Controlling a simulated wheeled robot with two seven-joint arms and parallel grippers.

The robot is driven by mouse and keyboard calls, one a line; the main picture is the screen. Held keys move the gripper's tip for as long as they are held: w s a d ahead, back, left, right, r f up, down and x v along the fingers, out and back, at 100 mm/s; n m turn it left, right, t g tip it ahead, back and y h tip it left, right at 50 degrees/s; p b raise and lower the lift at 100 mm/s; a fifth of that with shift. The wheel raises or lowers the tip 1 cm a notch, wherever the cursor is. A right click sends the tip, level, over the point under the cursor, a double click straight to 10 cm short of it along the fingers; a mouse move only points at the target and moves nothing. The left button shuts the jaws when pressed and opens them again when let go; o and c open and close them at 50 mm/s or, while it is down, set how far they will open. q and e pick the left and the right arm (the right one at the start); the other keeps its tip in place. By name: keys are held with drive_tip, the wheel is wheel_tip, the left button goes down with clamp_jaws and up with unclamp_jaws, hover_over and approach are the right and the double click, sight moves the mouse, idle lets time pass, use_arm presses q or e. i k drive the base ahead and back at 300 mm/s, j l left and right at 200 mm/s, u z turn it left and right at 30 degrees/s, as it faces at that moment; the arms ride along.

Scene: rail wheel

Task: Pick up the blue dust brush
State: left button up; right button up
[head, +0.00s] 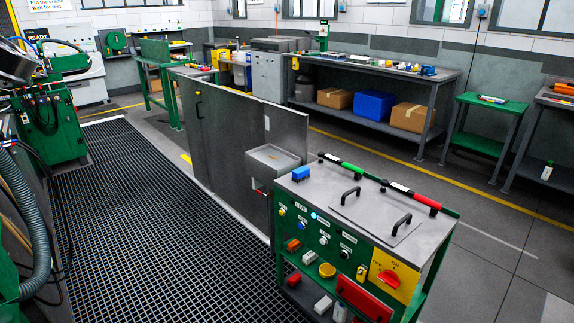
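A small blue block-like object (301,173) lies on the near left part of the grey top of the green control cabinet (378,218); it may be the blue dust brush, but bristles are too small to make out. Another small blue item (427,71) lies at the right end of the long back workbench (375,68), too far to tell what it is. Neither of my grippers shows in the head view.
The cabinet top also carries a green-handled tool (343,165), a red-handled tool (412,195) and two black handles. A grey partition with a small basin (273,160) stands behind it. Dark floor grating (150,215) lies open to the left.

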sight(299, 175)
drive_tip(key=i+u, duration=0.4)
drive_tip(key=i, duration=0.25)
drive_tip(key=i+l+u, duration=0.1)
drive_tip(key=i+u, duration=0.3)
drive_tip(key=i, duration=0.25)
drive_tip(key=i+j+z, duration=0.1)
drive_tip(key=i+z, duration=0.2)
drive_tip(key=i+j+z, duration=0.3)
drive_tip(key=i, duration=0.15)
